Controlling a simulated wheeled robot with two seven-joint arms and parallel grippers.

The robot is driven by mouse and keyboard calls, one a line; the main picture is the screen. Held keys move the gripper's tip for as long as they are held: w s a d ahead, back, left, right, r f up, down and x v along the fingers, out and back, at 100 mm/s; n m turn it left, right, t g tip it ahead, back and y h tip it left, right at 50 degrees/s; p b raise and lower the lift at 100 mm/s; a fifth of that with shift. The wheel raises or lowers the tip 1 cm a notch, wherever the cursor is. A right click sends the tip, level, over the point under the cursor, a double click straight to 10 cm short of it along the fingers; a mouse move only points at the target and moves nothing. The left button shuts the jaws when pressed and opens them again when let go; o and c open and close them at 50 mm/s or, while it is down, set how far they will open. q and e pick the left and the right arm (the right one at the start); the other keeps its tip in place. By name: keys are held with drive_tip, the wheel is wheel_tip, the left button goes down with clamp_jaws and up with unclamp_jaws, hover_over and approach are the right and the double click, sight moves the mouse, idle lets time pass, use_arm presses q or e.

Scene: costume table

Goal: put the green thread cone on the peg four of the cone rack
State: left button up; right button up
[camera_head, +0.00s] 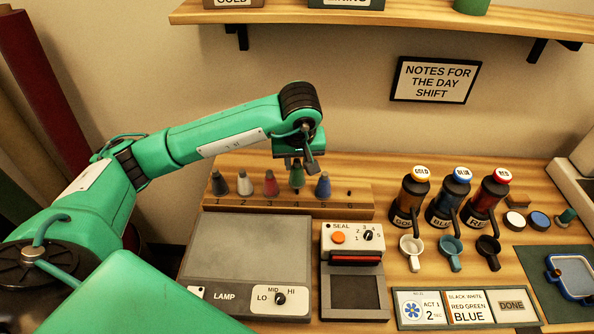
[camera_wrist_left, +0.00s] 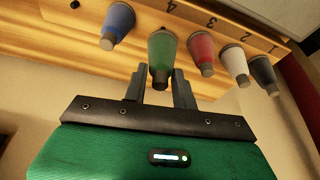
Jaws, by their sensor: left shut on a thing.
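The green thread cone (camera_head: 297,177) stands upright at the place marked 4 on the wooden cone rack (camera_head: 340,208). It lines up with its neighbours; its peg is hidden inside it. My left gripper (camera_head: 297,164) comes down from above, shut on its narrow upper part. The left wrist view shows the two fingers (camera_wrist_left: 157,90) on either side of the green cone (camera_wrist_left: 162,50). Black (camera_head: 219,183), white (camera_head: 245,183) and red (camera_head: 270,184) cones stand to its left, and a blue cone (camera_head: 323,185) to its right. My right gripper is out of view.
A dark empty spot (camera_head: 348,193) shows on the rack right of the blue cone. In front are a grey lamp plate (camera_head: 245,250) and a seal device (camera_head: 354,265). Gold, blue and red bottles (camera_head: 411,200) stand to the right. A shelf (camera_head: 400,27) hangs above.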

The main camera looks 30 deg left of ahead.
sight(297, 168)
use_arm(q)
wheel_tip(297, 168, down, 4)
drive_tip(key=shift+r, duration=0.1)
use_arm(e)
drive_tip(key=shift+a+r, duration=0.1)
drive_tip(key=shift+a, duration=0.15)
use_arm(q)
drive_tip(key=shift+f, duration=0.2)
drive_tip(key=o, duration=1)
drive_tip(key=shift+c, duration=0.2)
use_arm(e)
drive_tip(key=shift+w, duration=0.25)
